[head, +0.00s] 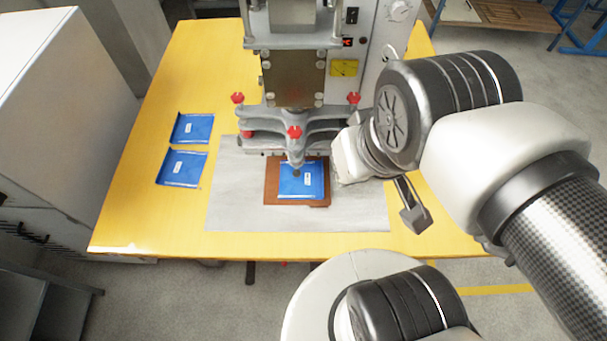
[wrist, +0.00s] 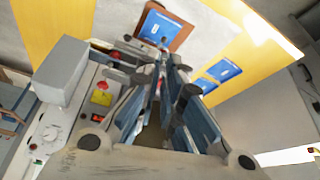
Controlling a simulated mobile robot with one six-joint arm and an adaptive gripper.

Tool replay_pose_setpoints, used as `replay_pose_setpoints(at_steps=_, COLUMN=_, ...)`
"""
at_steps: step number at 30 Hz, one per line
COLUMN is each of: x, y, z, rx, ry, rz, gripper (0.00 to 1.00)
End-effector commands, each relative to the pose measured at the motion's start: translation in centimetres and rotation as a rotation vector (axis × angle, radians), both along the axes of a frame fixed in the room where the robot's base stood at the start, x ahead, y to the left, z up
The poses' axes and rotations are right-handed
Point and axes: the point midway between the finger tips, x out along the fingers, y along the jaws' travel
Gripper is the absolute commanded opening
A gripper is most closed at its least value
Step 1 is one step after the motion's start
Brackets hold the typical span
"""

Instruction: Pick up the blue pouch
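One blue pouch (head: 302,177) with a white label lies on a brown plate (head: 271,190) under the press head. It also shows at the top of the wrist view (wrist: 158,28). Two more blue pouches, a far one (head: 192,128) and a near one (head: 183,168), lie on the left of the yellow table; they show right of centre in the wrist view. My gripper (head: 413,210) is right of the press, near the table's right edge, apart from every pouch. In the wrist view its fingers (wrist: 168,68) stand apart with nothing between them.
The press (head: 293,80) with red knobs stands at the table's back, over a grey mat (head: 235,205). The yellow table (head: 130,205) is clear at its front left. A white cabinet (head: 60,100) stands at the left.

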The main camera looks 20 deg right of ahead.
Motion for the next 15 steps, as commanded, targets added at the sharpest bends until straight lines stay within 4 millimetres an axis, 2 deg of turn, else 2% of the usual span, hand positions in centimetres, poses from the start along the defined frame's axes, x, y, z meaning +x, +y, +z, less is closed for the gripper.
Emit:
replay_pose_setpoints(at_steps=5, x=3.8, y=-0.4, z=-1.4, rx=0.009, ry=0.070, rz=-0.035, gripper=0.09)
replay_pose_setpoints(at_steps=8, x=6.7, y=-0.8, z=-3.1, rx=0.016, ry=0.117, rz=-0.064, gripper=0.09)
replay_pose_setpoints(at_steps=11, x=9.5, y=-1.3, z=-5.4, rx=0.022, ry=0.160, rz=-0.092, gripper=0.09)
replay_pose_setpoints(at_steps=15, x=13.0, y=-2.0, z=-9.6, rx=0.031, ry=0.223, rz=-0.133, gripper=0.09)
